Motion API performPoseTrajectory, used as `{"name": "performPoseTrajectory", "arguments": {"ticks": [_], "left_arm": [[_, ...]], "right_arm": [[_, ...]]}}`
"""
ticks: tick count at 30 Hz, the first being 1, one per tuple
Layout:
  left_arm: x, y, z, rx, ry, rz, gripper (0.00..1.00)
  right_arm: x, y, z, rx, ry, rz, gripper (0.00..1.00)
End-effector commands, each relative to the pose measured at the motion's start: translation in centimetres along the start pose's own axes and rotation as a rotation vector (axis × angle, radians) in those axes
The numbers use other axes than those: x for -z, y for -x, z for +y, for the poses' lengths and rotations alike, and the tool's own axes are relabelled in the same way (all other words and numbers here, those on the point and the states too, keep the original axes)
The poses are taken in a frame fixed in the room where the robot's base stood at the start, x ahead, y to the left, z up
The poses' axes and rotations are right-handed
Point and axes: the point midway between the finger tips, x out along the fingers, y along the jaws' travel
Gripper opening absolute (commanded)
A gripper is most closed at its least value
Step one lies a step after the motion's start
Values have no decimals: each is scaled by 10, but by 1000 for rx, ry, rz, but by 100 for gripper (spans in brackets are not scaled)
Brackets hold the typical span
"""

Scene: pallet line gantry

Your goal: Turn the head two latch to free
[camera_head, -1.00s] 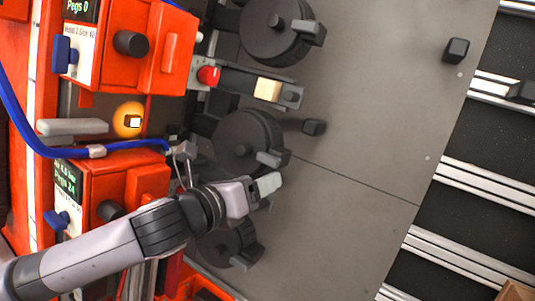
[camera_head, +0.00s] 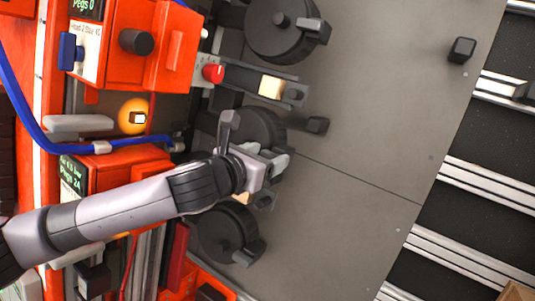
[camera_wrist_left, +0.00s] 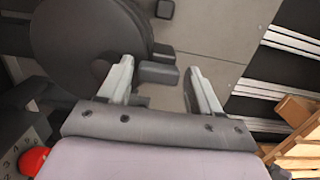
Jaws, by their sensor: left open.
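The upper orange head housing (camera_head: 175,50) carries a label that appears to read Head 2, a black knob (camera_head: 136,41) and a blue handle (camera_head: 70,52). I cannot tell for sure which part is its latch. My left gripper (camera_head: 272,170) is open over the middle dark disc (camera_head: 258,128), partly hiding it. In the left wrist view, the open fingers of the left gripper (camera_wrist_left: 160,75) stand on either side of a small dark block (camera_wrist_left: 158,73) beside the disc (camera_wrist_left: 75,40); contact is not clear. My right gripper is not in view.
An upper disc (camera_head: 280,25) and a lower disc (camera_head: 226,233) flank the middle one on the grey plate (camera_head: 370,120). The plate's right side is mostly clear, with rails (camera_head: 485,190) beyond.

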Motion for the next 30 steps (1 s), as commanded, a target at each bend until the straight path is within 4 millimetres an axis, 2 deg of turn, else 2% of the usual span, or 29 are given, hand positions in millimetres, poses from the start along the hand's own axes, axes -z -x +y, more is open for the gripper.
{"name": "performPoseTrajectory", "arguments": {"ticks": [6, 14, 18, 30], "left_arm": [[0, -10, 0, 1, 0, 0, 64], [0, -11, 0, 0, 0, 0, 64], [0, -11, 0, 1, 0, 0, 22], [-1, -10, 0, -5, 56, 1, 23]], "right_arm": [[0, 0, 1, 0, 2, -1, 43], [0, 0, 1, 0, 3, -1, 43], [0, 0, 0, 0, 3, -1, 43], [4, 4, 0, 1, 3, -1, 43]]}}
